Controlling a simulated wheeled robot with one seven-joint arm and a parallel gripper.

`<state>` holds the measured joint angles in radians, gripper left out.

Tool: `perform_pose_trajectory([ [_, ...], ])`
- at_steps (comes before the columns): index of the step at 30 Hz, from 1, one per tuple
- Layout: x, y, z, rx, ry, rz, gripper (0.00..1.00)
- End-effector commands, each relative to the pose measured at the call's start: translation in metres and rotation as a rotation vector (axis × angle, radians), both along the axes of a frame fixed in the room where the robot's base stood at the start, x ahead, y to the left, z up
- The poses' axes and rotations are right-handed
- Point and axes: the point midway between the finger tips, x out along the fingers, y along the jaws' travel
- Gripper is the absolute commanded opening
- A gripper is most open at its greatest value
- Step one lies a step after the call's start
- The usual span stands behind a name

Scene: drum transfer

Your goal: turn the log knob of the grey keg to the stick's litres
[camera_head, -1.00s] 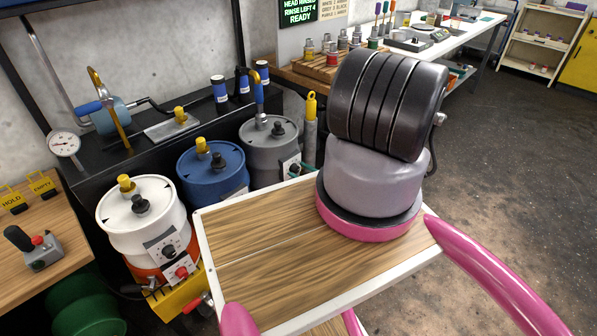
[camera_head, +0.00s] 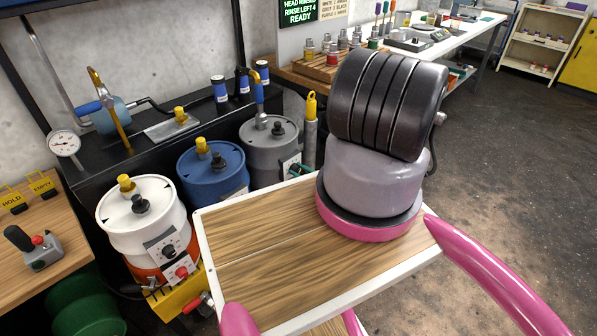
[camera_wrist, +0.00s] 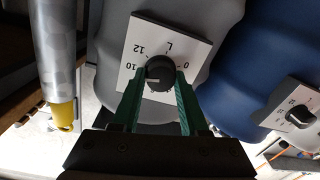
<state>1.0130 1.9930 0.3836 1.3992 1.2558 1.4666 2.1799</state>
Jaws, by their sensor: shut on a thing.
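The grey keg (camera_head: 268,150) stands at the right end of the row of kegs. Its white log plate (camera_wrist: 145,40) faces the wrist camera, upside down, with 0, 10, 12 and L readable. My gripper (camera_wrist: 160,82) has its green fingers on either side of the black log knob (camera_wrist: 160,68) and is shut on it. A grey tube with a yellow top (camera_head: 311,105) stands right of the keg; I cannot read any litres on a stick.
The blue keg (camera_head: 212,172) stands beside the grey one; its own knob (camera_wrist: 298,117) shows in the wrist view. A white keg (camera_head: 140,215) stands further left. A wood-topped tray (camera_head: 265,240) lies in front, and a black bench (camera_head: 150,150) runs behind.

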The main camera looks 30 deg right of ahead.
Motion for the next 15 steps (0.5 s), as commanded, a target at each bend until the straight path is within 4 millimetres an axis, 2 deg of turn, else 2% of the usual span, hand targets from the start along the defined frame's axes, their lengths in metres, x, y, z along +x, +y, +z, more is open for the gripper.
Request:
perform_pose_trajectory([
  [15, -0.0008, 0.0015, -0.0004, -0.399, -0.143, 0.002, 0.0],
])
